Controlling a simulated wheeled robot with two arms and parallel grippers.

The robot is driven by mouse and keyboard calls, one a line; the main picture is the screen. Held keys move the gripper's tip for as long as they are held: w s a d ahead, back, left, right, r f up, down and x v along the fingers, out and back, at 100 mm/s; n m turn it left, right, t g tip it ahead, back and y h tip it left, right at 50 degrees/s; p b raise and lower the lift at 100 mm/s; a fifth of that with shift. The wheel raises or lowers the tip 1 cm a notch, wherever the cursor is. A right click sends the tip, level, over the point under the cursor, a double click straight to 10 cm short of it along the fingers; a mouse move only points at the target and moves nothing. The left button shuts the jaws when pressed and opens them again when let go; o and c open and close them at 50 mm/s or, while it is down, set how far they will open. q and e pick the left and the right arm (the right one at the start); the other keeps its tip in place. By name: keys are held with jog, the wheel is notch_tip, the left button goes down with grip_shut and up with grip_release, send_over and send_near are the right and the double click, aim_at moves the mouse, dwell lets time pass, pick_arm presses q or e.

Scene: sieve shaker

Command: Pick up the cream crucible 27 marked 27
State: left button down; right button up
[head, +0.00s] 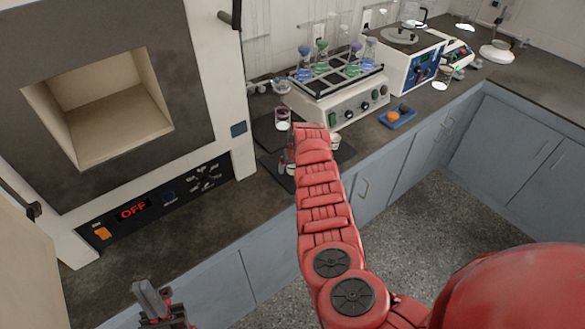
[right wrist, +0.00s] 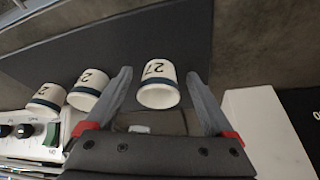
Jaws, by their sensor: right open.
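In the head view, my right arm hides much of this spot. My left gripper (head: 152,300) is low at the left, over the counter's front edge; its finger gap is unclear.
A dark mat (head: 268,135) lies under the crucibles. Behind it stands a shaker with flasks (head: 340,105). A blue tray with an orange item (head: 398,117) lies to the right. A furnace (head: 110,110) reading OFF stands at left. The counter before the furnace is clear.

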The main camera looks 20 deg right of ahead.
jog(key=shift+c, duration=0.3)
grip_shut()
jog(key=shift+r, duration=0.1)
